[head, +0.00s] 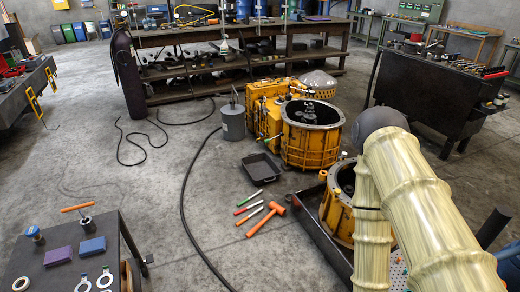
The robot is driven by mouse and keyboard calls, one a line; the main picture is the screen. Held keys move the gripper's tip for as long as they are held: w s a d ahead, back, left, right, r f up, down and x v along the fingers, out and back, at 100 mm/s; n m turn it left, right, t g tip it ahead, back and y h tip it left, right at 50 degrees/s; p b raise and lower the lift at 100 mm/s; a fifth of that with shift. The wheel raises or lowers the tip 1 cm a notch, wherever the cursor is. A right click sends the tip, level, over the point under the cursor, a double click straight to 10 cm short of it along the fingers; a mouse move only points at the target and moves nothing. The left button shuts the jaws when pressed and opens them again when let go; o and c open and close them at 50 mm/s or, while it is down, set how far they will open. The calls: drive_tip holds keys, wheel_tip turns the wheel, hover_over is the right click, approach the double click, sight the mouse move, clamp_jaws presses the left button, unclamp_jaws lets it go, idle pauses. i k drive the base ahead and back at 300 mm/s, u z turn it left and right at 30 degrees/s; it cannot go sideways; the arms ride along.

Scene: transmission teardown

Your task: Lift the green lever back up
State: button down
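I cannot make out a green lever with certainty. Another orange housing (338,212) sits lower right, partly hidden by my cream-sleeved arm. My arm bends at its dark elbow and runs down past the bottom edge; my gripper is outside the view.
An orange hammer (266,217) and red- and white-handled tools lie on the floor. A black tray (261,168) and grey can (232,121) stand near the housings. A dark hose crosses the floor. A dark table (68,262) fills the lower left; the left-middle floor is mostly clear.

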sight(282, 134)
drive_tip(key=i, duration=1.7)
drive_tip(key=u, duration=1.45)
drive_tip(key=i, duration=0.8)
drive_tip(key=z, duration=1.2)
drive_tip(key=i, duration=0.25)
drive_tip(key=z, duration=0.1)
